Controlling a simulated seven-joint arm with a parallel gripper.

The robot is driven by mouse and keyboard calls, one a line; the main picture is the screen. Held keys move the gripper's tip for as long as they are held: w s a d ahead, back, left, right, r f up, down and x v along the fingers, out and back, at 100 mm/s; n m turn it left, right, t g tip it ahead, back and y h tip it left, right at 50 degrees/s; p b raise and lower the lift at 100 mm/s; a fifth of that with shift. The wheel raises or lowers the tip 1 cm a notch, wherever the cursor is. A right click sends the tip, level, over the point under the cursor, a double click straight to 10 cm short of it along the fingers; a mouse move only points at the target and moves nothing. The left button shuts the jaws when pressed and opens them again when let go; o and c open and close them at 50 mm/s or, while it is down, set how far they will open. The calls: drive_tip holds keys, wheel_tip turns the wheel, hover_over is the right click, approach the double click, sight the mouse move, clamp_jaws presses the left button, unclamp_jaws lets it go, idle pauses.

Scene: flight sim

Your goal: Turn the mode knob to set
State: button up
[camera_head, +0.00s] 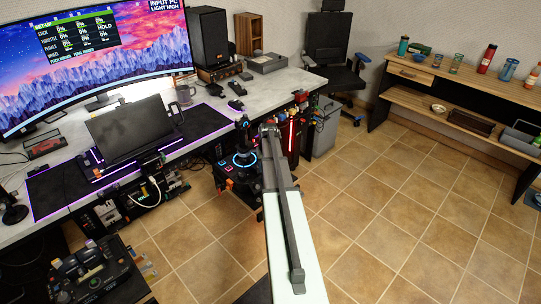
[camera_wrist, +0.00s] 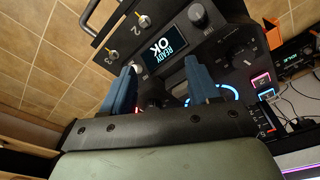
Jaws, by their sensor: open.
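In the wrist view, a black control panel (camera_wrist: 218,45) fills the upper middle. A dark round knob (camera_wrist: 243,56) with marks around it sits on its right part, and another dark knob (camera_wrist: 198,14) sits near the top. I cannot read which is the mode knob or its setting. A small screen (camera_wrist: 166,53) reads "READY OK", turned over. My gripper (camera_wrist: 160,68) has two blue fingers, spread apart and empty, over the panel and left of the marked knob. In the head view my arm reaches toward the lit console (camera_head: 240,168) and partly hides it.
Toggle switches (camera_wrist: 145,22) and a metal frame stand at the panel's upper left in the wrist view. A joystick (camera_head: 243,130) rises beside my arm. The desk (camera_head: 215,100) lies left, and a side table (camera_head: 450,75) stands right. The tiled floor (camera_head: 400,210) is clear.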

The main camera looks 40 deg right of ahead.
drive_tip(key=w+d+r+n, duration=0.5)
drive_tip(key=w+d+r, duration=0.4)
drive_tip(key=w+d, duration=0.15)
drive_tip(key=f+n, duration=0.2)
drive_tip(key=f, duration=0.2)
drive_tip(key=s+f+n, duration=0.1)
drive_tip(key=f+n, duration=0.2)
drive_tip(key=f, duration=0.2)
drive_tip(key=f+n+g, duration=0.1)
drive_tip(key=f+n, duration=0.2)
drive_tip(key=f, duration=0.1)
drive_tip(key=shift+s+f+y, duration=0.2)
drive_tip(key=shift+f+y, duration=0.2)
drive_tip(key=c, duration=1)
drive_tip(key=shift+c, duration=0.2)
